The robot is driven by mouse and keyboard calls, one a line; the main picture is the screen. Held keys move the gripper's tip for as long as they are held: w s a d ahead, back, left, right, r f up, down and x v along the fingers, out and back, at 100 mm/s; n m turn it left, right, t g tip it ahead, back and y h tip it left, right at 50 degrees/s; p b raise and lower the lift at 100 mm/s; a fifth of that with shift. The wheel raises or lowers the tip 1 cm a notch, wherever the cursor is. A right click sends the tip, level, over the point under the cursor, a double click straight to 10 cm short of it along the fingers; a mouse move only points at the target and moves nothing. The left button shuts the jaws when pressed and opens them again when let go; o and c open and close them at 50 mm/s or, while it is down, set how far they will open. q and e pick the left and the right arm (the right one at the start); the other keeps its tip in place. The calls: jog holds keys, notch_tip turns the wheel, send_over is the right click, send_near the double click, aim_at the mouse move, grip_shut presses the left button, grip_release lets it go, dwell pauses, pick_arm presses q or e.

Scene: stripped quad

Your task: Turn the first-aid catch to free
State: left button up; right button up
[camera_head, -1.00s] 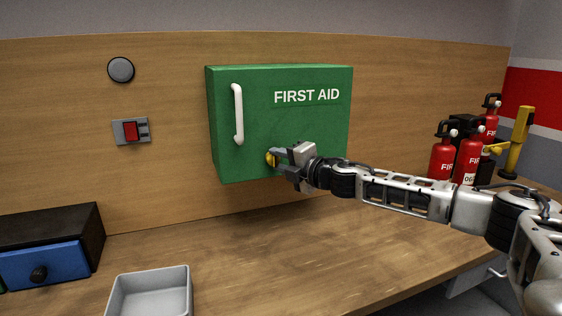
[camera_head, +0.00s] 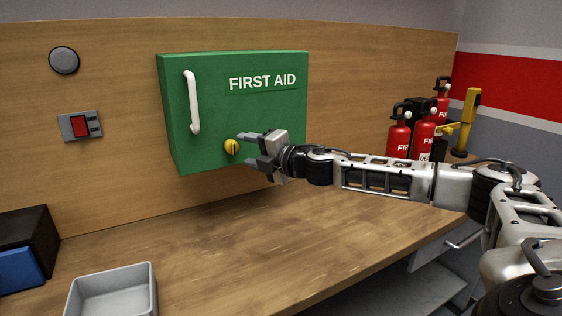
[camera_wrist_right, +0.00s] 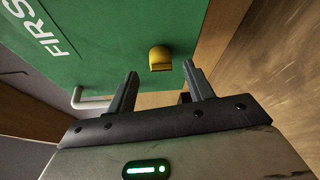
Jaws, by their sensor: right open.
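The green first-aid cabinet (camera_head: 240,110) hangs on the wooden back panel, its door closed, with a white handle (camera_head: 192,102) on the left of its front. The yellow catch (camera_head: 231,147) sits low on the front, below and right of the handle; a dark line shows on its face. My right gripper (camera_head: 244,142) is open and empty, just right of the catch and apart from it. In the right wrist view the catch (camera_wrist_right: 160,58) lies beyond the two fingertips (camera_wrist_right: 160,75), with nothing between them. My left gripper is not in view.
A grey tray (camera_head: 112,268) and a dark box with a blue drawer (camera_head: 20,268) stand on the worktop at left. A red switch (camera_head: 80,126) and a round grey disc (camera_head: 64,60) are on the wall. Red extinguishers (camera_head: 424,135) stand at right. The worktop below the cabinet is clear.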

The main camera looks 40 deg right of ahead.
pick_arm(q)
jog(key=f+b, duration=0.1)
jog(key=b, duration=0.1)
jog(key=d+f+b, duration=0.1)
jog(key=b, duration=0.4)
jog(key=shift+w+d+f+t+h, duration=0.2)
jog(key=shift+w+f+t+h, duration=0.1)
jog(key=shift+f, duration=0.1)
pick_arm(e)
jog(key=s+d+r, duration=0.1)
jog(key=s, duration=1.1)
jog(key=shift+d, duration=0.35)
jog(key=shift+f, duration=0.1)
